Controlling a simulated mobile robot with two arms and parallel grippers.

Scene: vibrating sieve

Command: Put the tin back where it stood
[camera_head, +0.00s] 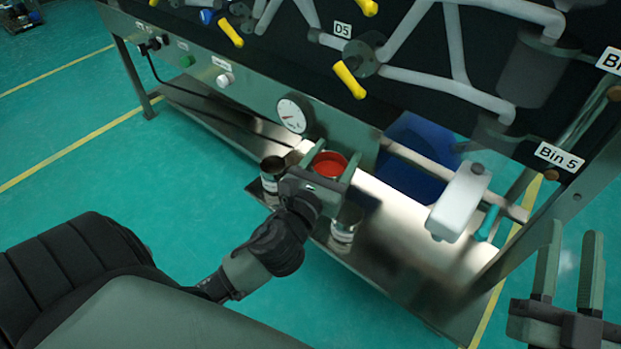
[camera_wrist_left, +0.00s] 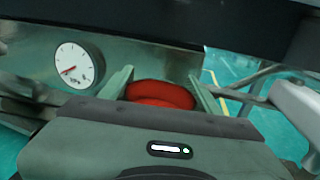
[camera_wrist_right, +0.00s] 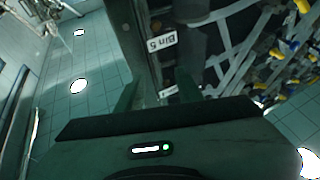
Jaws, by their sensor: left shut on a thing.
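A tin with a red top or contents (camera_head: 328,164) sits between the two fingers of my left gripper (camera_head: 331,160), which is shut on it. In the left wrist view the red of the tin (camera_wrist_left: 160,95) shows between the fingers. It is over the metal shelf (camera_head: 400,235) below the gauge panel; the gripper hides its lower part, so I cannot tell whether it touches the shelf. My right gripper (camera_head: 572,232) is at the lower right, fingers apart and empty, away from the tin. It also shows open in the right wrist view (camera_wrist_right: 157,92).
A dark-topped tin (camera_head: 272,172) stands left of the held tin, and another tin (camera_head: 345,236) stands nearer, partly behind my left gripper. A blue bin (camera_head: 410,178) is behind the shelf. A gauge (camera_head: 293,114) is on the panel.

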